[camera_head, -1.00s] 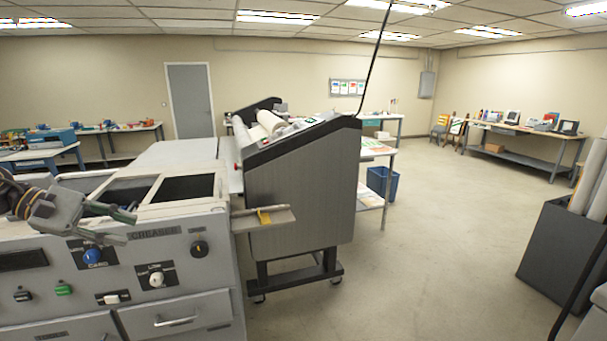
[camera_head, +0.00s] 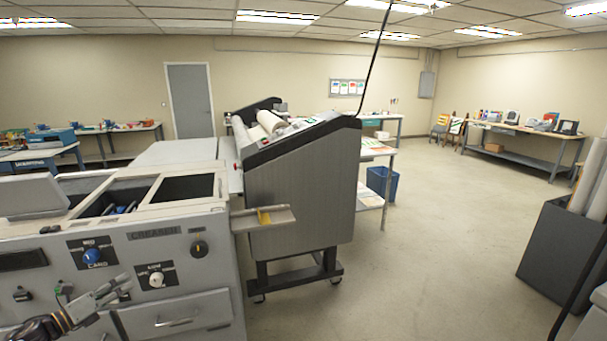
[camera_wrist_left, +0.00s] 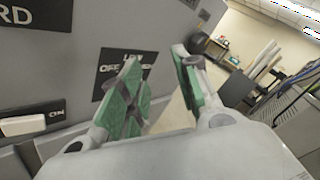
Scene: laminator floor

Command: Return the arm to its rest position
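My left gripper (camera_head: 118,290) is low at the bottom left of the head view, in front of the creaser's (camera_head: 160,236) grey front panel. In the left wrist view its two green-padded fingers (camera_wrist_left: 160,95) stand apart with nothing between them. The panel with its black labels and a white ON switch (camera_wrist_left: 30,124) is close behind the fingers. Whether the fingers touch the panel cannot be told. My right gripper is not in view.
The creaser has knobs, such as the blue one (camera_head: 91,256), and drawers (camera_head: 175,314) below. A grey laminator (camera_head: 300,195) on casters stands beside it. A dark bin with rolls (camera_head: 560,255) stands at the right. The floor between is clear.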

